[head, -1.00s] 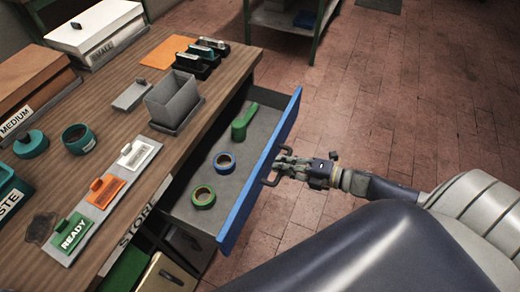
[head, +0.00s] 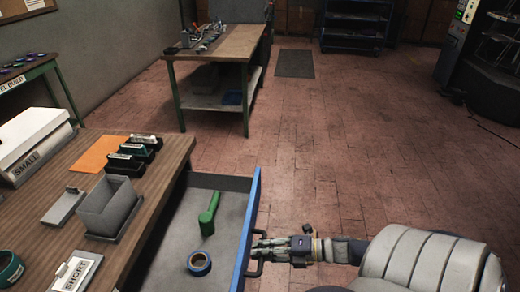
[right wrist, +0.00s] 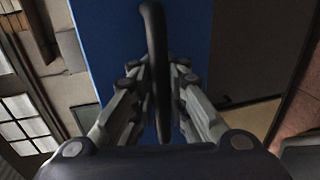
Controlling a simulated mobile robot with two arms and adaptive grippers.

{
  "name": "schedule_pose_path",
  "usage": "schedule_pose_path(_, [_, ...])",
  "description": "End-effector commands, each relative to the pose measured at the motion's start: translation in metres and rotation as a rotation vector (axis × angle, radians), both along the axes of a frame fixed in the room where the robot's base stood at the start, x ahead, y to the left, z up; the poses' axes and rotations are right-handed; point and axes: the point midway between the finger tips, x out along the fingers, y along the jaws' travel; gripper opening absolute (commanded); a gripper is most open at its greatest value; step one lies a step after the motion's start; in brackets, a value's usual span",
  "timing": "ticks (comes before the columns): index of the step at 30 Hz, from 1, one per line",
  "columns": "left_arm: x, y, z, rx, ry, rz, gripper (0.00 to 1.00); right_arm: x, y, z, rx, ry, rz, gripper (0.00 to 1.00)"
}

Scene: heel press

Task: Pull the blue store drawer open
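The blue store drawer (head: 247,222) stands open, pulled out from under the wooden bench top, with its grey inside showing. A green handled item (head: 208,214) and a blue ring (head: 199,262) lie in it. My right gripper (head: 264,249) is at the dark handle (head: 254,271) on the drawer's blue front. In the right wrist view, the handle (right wrist: 154,30) runs between the two fingers of my right gripper (right wrist: 159,78), which appear closed on it. The fingers hide part of the handle. My left gripper is not in view.
The bench top (head: 155,197) carries a grey bin (head: 108,207), black holders, an orange sheet (head: 97,155) and a white SMALL box (head: 33,143). Another workbench (head: 218,48) stands farther back. The brick floor right of the drawer is clear.

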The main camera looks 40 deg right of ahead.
Motion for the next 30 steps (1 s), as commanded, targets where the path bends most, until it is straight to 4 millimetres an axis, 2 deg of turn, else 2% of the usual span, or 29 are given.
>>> schedule_pose_path(1, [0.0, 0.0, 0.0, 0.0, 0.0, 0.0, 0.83, 0.001, 0.0, 0.002, 0.002, -0.004, 0.0, 0.26])
schedule_pose_path(2, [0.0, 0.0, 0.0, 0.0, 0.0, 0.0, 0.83, 0.001, 0.0, 0.002, 0.001, -0.003, 0.0, 0.32])
schedule_pose_path(3, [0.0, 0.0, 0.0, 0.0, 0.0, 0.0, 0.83, 0.001, 0.0, 0.001, 0.001, -0.003, 0.0, 0.33])
schedule_pose_path(15, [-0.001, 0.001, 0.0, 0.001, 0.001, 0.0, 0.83, -0.004, -0.003, 0.001, -0.001, 0.001, -0.001, 0.33])
schedule_pose_path(20, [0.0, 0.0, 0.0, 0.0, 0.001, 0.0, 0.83, -0.021, -0.016, 0.004, -0.001, 0.004, -0.001, 0.33])
schedule_pose_path(30, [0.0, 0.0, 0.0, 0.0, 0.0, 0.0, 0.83, -0.07, -0.055, 0.018, -0.002, 0.002, -0.001, 0.33])
